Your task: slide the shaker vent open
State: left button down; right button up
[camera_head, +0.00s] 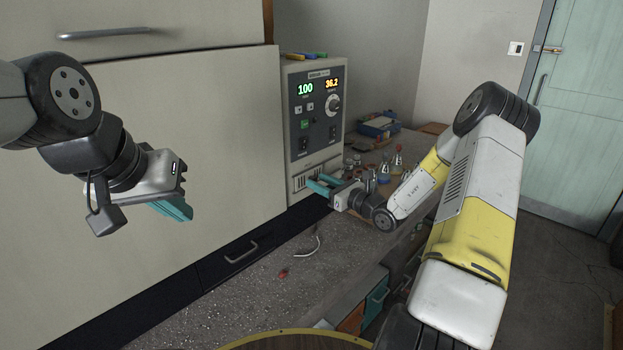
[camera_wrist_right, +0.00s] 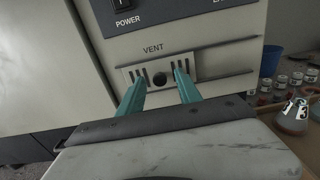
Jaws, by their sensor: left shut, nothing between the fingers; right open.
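The shaker (camera_head: 314,115) is a beige box with a dark control panel and lit displays, standing at the back of the bench. Its vent (camera_wrist_right: 160,75) is a slotted plate with a dark round knob (camera_wrist_right: 160,79), under the word VENT. My right gripper (camera_head: 322,184) is open in front of the vent; in the right wrist view its teal fingers (camera_wrist_right: 158,88) stand either side of the knob. Whether they touch the plate I cannot tell. My left gripper (camera_head: 175,208) is shut and empty, in the air at the left, away from the shaker.
Flasks and small jars (camera_head: 385,168) stand on the bench right of the shaker, close to my right wrist. A blue box (camera_head: 378,125) lies behind them. A pale cabinet (camera_head: 180,130) flanks the shaker's left. A curved white item (camera_head: 310,246) and a small red one (camera_head: 283,274) lie on the bench.

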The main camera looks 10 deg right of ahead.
jog(key=shift+w+a, duration=0.1)
jog(key=shift+w, duration=0.05)
grip_shut()
dwell(1.4)
